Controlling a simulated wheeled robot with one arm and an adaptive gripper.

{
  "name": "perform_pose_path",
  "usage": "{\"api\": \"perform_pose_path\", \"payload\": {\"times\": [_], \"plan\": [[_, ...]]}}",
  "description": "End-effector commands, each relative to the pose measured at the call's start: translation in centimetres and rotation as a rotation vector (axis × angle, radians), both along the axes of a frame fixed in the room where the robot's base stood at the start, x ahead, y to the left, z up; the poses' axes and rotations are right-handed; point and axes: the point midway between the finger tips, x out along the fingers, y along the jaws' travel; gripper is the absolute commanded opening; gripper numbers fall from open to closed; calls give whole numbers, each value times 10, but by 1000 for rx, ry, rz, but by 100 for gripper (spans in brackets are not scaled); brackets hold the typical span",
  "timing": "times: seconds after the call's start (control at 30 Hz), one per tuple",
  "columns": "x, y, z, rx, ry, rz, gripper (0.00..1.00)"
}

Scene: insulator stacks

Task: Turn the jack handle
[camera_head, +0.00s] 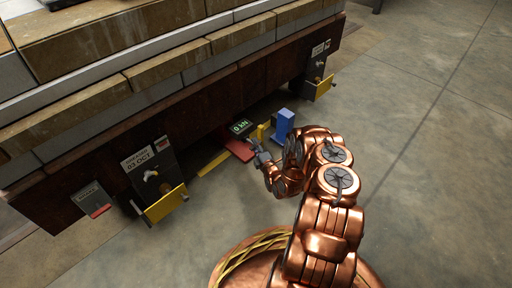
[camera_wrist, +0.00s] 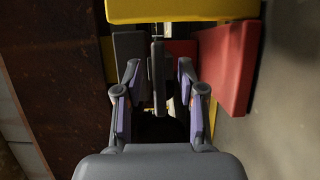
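My gripper (camera_head: 258,150) reaches in low beside the stack's base, close to a red block (camera_head: 238,149). In the wrist view the two fingers of my gripper (camera_wrist: 159,72) stand apart. A narrow dark grey upright bar (camera_wrist: 158,77), perhaps the jack handle, shows between the fingertips, with a gap on each side; I cannot tell its depth. The red block (camera_wrist: 228,65) lies to the right of the fingers in that view. A yellow bar (camera_wrist: 180,10) crosses the top. In the head view my gripper hides whatever lies directly at its fingertips.
A display reading 0 kN (camera_head: 240,126) sits behind the red block. A blue upright block (camera_head: 283,125) stands right of my gripper. Dark brackets with yellow plates, one left (camera_head: 165,203) and one right (camera_head: 323,86), stand along the brown beam (camera_head: 100,185). The concrete floor (camera_head: 430,170) at right is clear.

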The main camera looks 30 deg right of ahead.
Motion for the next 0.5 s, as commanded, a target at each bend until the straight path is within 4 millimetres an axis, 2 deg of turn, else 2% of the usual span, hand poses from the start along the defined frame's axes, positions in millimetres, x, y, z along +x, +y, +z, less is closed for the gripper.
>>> {"api": "perform_pose_path", "payload": {"times": [0.27, 0.5], "plan": [[2, -1, 0, 0, 1, 0, 39], [2, -1, 0, 0, 0, -1, 16]]}}
